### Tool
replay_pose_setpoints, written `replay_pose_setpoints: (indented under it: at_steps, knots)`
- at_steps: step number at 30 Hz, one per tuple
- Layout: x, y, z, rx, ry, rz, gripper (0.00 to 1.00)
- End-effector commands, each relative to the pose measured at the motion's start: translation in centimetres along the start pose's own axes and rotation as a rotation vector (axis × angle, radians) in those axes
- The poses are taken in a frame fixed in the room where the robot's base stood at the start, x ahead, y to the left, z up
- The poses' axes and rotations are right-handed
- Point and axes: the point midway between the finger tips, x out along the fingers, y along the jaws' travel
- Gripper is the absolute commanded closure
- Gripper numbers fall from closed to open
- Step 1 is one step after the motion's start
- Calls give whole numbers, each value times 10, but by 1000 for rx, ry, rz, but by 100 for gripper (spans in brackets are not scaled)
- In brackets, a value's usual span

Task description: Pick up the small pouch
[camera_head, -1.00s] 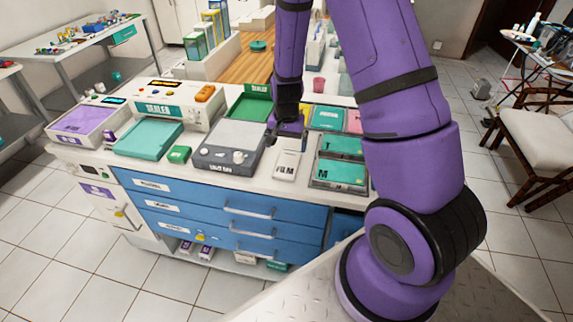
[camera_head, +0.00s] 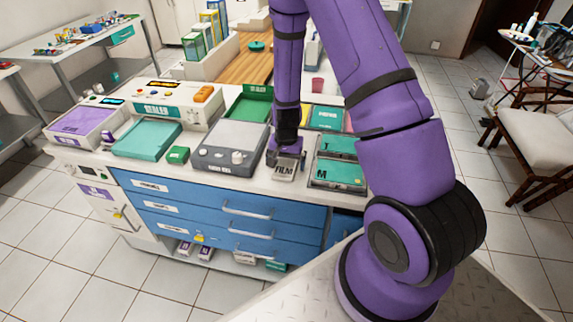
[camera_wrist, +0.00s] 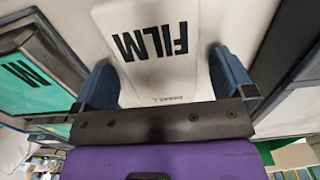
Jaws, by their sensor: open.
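A flat white item marked FILM (camera_head: 284,172) lies on the white counter, near its front edge. In the wrist view the white item (camera_wrist: 150,70) shows the black word FILM and a line of small print too blurred to read surely. My gripper (camera_head: 287,157) is over its far end, pointing down. In the wrist view my gripper (camera_wrist: 165,80) is open, with one blue finger on each side of the white item. Contact with the item cannot be told.
A grey device with a knob (camera_head: 230,146) stands close left of my gripper. A small green box (camera_head: 178,155), a white sealer (camera_head: 170,100) and a green tray (camera_head: 250,107) are farther left and behind. Blue drawers (camera_head: 220,215) are below the counter edge.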

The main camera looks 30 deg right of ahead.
Motion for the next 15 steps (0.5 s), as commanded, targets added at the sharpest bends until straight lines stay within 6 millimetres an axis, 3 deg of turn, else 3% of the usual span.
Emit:
replay_pose_setpoints:
  at_steps: [1,7,15]
  knots:
    - [0,0,0,0,0,0,2]
    - [0,0,0,0,0,0,48]
    - [-1,0,0,-1,0,0,51]
